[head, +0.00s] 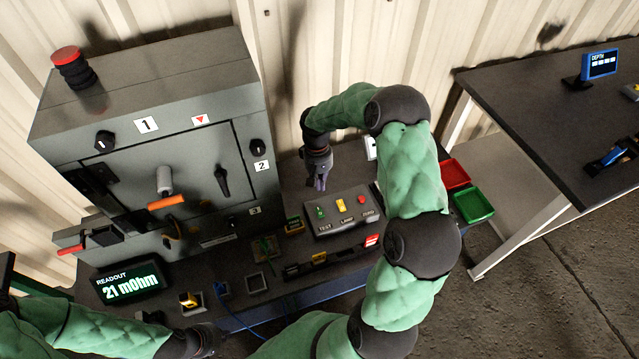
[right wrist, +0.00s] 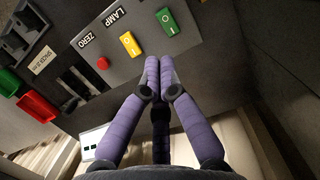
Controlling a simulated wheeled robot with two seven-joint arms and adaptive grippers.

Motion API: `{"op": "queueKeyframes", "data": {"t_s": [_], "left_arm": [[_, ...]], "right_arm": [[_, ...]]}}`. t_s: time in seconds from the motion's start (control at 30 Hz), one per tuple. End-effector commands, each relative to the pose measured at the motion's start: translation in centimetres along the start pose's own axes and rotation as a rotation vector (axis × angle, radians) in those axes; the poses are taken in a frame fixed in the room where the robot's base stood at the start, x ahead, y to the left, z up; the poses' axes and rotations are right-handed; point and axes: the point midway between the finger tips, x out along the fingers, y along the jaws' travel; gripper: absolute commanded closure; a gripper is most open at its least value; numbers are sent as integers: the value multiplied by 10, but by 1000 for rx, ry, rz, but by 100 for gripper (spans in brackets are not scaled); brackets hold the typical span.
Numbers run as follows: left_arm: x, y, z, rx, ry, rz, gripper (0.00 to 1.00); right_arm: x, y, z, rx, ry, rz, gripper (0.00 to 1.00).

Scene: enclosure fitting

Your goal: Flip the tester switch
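The tester (head: 335,222) is a grey box with a green TEST switch (head: 320,212), a yellow LAMP switch (head: 340,205) and a red ZERO button (head: 361,199). In the right wrist view, the green switch (right wrist: 167,21) and yellow switch (right wrist: 130,44) are rockers marked O and I. My right gripper (head: 320,186) is behind the tester's far edge, pointing down. Its purple fingertips (right wrist: 159,66) are together and empty, just short of the green switch; contact is not visible. My left gripper (head: 207,341) is low at the bottom; its fingers are unclear.
A large grey cabinet (head: 160,120) stands left of the tester. A readout (head: 130,284) shows 21 mOhm. Red (head: 454,175) and green (head: 474,204) bins sit right of my right arm. Small parts and a blue cable (head: 240,322) lie near the bench front.

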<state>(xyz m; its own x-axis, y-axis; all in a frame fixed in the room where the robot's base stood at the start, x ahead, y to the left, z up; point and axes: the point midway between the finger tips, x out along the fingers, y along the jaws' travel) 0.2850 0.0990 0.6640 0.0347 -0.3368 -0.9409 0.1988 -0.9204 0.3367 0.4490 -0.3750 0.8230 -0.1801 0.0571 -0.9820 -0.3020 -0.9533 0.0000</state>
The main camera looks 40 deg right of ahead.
Motion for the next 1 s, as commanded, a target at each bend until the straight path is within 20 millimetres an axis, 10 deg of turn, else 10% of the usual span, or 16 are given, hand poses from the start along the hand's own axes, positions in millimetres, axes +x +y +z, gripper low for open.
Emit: {"op": "queueKeyframes", "data": {"t_s": [0.5, 1.0], "left_arm": [[31, -11, -2, 0, 1, 0, 100], [36, -13, -2, 0, 1, 0, 100]], "right_arm": [[95, 0, 0, 0, -2, 0, 100], [113, 0, 0, 1, 0, 0, 100]]}}
